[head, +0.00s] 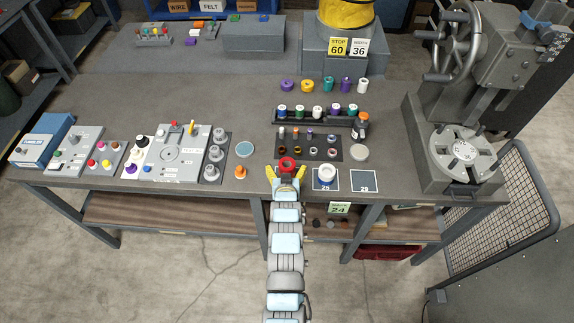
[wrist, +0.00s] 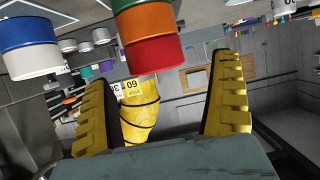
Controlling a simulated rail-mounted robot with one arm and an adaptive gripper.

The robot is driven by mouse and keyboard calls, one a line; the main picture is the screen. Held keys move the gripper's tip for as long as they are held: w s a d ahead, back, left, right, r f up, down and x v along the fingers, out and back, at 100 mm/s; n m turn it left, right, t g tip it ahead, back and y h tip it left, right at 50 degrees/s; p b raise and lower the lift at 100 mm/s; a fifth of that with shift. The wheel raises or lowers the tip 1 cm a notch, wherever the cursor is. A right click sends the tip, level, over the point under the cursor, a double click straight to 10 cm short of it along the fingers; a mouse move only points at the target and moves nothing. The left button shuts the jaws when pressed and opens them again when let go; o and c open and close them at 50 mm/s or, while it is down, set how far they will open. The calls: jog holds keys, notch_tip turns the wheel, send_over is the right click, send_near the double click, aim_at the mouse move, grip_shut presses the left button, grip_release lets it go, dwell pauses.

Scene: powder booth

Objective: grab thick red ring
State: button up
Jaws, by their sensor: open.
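The thick red ring (head: 287,162) is the end piece of a small stack near the table's front edge, in line with my arm. The wrist view is upside down; there the red ring (wrist: 155,54) shows with orange and green rings (wrist: 145,18) stacked under it. My gripper (head: 286,169) is open, with a yellow finger on either side of the red ring in the head view. In the wrist view the spread fingers of my gripper (wrist: 160,70) are empty, and the ring shows near their tips. No contact is visible. The stack's base is hidden.
Close right of the red ring, a white-over-blue ring stack (head: 325,174) stands on a dark square. An orange knob-like piece (head: 240,172) is to the left. Behind is a dark mat (head: 324,147) with several small parts, then a rack of spools (head: 315,115).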

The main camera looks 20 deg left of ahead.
aim_at(287, 162)
jog(key=shift+w+a+f, duration=0.1)
jog(key=shift+w+f, duration=0.2)
jog(key=shift+w, duration=0.3)
jog(key=shift+p+x, duration=0.3)
jog(key=shift+x, duration=0.9)
jog(key=shift+f, duration=0.1)
jog(key=c, duration=1.4)
jog(key=shift+o, duration=0.2)
jog(key=shift+s, duration=0.1)
